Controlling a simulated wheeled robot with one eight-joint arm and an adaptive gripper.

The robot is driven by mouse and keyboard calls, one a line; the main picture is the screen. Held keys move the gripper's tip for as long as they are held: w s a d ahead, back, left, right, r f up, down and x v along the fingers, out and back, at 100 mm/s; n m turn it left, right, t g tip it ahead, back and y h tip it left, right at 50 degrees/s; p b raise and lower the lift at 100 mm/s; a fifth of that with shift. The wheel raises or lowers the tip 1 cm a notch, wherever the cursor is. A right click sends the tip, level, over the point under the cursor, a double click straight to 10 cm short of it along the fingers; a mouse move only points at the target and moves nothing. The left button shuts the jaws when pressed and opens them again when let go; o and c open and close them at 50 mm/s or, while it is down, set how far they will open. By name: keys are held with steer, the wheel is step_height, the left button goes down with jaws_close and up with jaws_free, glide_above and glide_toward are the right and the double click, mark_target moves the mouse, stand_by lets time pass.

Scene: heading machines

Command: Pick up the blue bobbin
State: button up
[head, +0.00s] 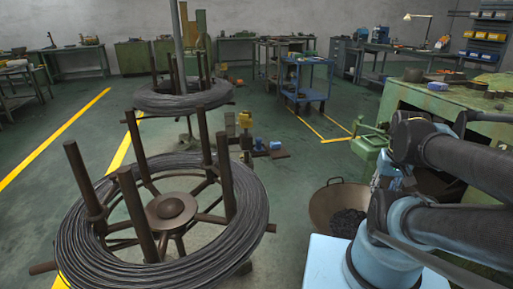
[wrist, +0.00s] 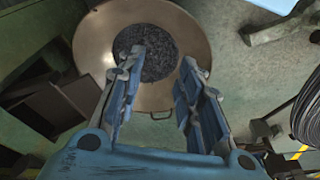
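I cannot make out a bobbin for certain. In the head view a small blue object (head: 437,86) sits on the green machine top at the right, and another small blue object (head: 275,145) is low on the floor beyond the wire reels. Both are too small to identify. My gripper (wrist: 163,62) is open and empty in the wrist view, its two fingers apart above a bowl. No blue bobbin shows between or near the fingers. In the head view my arm fills the right side and the fingertips are not clear.
A wide brown bowl (head: 318,207) with dark bits stands on the floor; it also shows in the wrist view (wrist: 91,42). A large wire reel (head: 100,262) stands at the left. A green machine table (head: 440,103) is at right, a blue cart (head: 307,95) behind. Floor beyond is open.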

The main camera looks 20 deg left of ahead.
steer(key=shift+o, duration=0.8)
steer(key=o, duration=0.3)
steer(key=shift+s+r, duration=0.25)
steer(key=shift+o, duration=0.2)
steer(key=w+a+r+m+y, duration=0.1)
steer(key=w+a+r+m, duration=0.1)
steer(key=w+a+r, duration=0.3)
steer(key=w+a+r+m, duration=0.1)
steer(key=w+a+r, duration=0.1)
steer(key=w+r, duration=0.5)
steer(key=w+a+r+m+g+y, duration=0.2)
steer(key=w+a+r+m, duration=0.1)
steer(key=w+a, duration=0.9)
steer(key=m+g+y, duration=0.1)
steer(key=m+g, duration=0.1)
steer(key=m, duration=0.4)
glide_above(260, 138)
steer(key=w+d, duration=0.3)
steer(key=d, duration=0.2)
step_height(260, 138, down, 9)
steer(key=x, duration=1.7)
steer(key=shift+s+d, duration=0.2)
steer(key=shift+d, duration=0.05)
